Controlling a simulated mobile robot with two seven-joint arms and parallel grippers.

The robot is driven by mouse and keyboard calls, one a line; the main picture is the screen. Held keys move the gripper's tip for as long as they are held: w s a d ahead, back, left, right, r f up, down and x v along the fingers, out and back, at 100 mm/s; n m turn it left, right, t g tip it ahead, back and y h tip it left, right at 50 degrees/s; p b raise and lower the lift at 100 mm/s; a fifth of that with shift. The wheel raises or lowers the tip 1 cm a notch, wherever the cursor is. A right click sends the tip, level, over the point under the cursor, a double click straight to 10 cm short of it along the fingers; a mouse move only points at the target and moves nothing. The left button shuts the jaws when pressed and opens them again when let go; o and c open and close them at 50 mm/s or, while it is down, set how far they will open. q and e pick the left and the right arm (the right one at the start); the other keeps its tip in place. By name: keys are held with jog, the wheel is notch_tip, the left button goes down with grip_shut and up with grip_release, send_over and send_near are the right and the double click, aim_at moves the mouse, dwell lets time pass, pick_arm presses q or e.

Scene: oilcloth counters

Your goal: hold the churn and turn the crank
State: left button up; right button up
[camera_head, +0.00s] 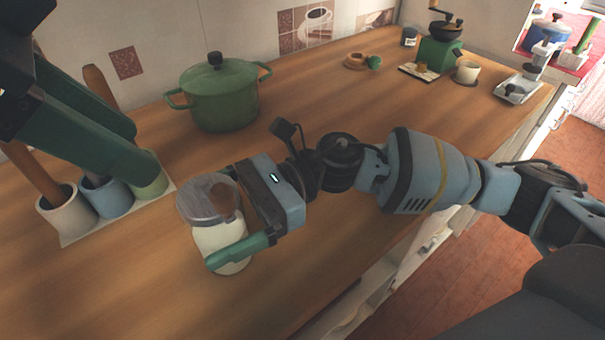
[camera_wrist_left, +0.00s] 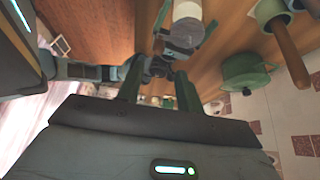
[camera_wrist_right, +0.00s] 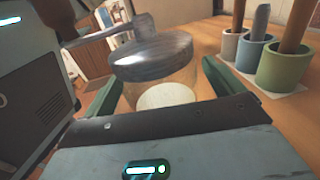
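The churn (camera_head: 222,238) is a jar with pale contents and a grey lid, upright on the wooden counter at centre-left. Its crank (camera_wrist_right: 145,26) rises from the lid, with a brown handle (camera_wrist_right: 98,36) out to the left in the right wrist view. My right gripper (camera_head: 222,232) has one finger on each side of the jar (camera_wrist_right: 165,92); whether they press on the glass is unclear. The churn also shows in the left wrist view (camera_wrist_left: 187,12). My left gripper (camera_wrist_left: 158,85) is above the counter's left part, away from the crank, its fingers apart and empty.
A green pot (camera_head: 220,97) stands behind the churn. Left of it are cups with utensils on a white tray (camera_head: 118,212), under my left gripper. A green grinder (camera_head: 438,50) and small items stand far back. The counter in front of the churn is clear.

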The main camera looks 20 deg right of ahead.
pick_arm(q)
jog(key=shift+o, duration=0.4)
jog(key=shift+s+d, duration=0.2)
jog(key=shift+s, duration=0.05)
pick_arm(e)
jog(key=c, duration=1.5)
pick_arm(q)
jog(key=n+g+y, duration=0.2)
jog(key=n+y, duration=0.4)
send_near(218, 190)
jog(key=shift+s, duration=0.3)
jog(key=shift+w+f, duration=0.2)
jog(key=shift+f, duration=4.8)
jog(key=shift+a, duration=0.15)
jog(key=c, duration=0.7)
